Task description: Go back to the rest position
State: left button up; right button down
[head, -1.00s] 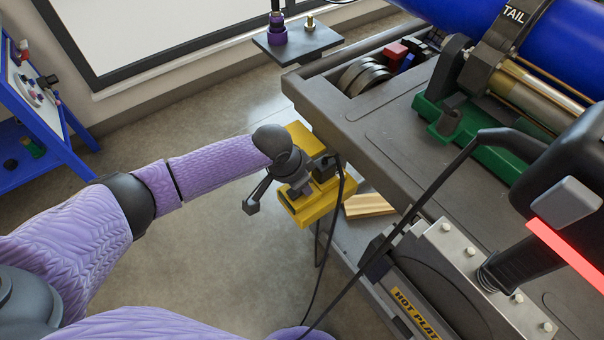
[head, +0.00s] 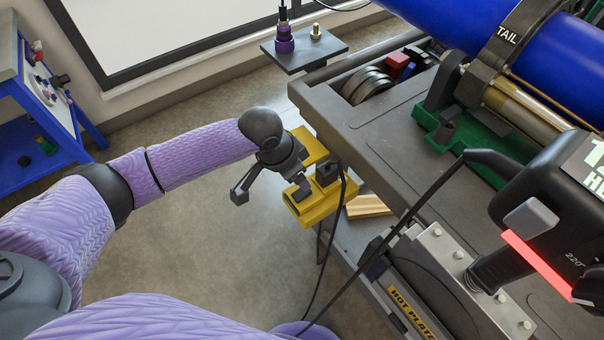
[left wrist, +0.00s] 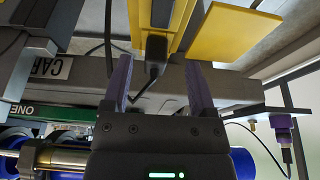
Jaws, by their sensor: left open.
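My left gripper (head: 271,190) is at the left side of the yellow bracket (head: 314,211) on the cart's near corner. In the left wrist view the gripper (left wrist: 158,82) shows its two purple fingers apart, with nothing held between them. A black plug (head: 327,172) with a cable sits on the yellow bracket; it also shows in the left wrist view (left wrist: 155,55), beyond the fingertips. Part of the bracket is hidden behind the gripper in the head view. My right gripper is in neither view.
The grey cart (head: 385,140) carries a blue pipe (head: 445,25) and green clamp base. A hot plate (head: 405,310) and a black heater unit (head: 545,185) stand at the right. A small shelf (head: 305,50) holds a purple connector. A blue stand (head: 45,135) is at left; floor between is clear.

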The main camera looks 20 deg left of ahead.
pick_arm(q)
jog(key=shift+v, duration=0.95)
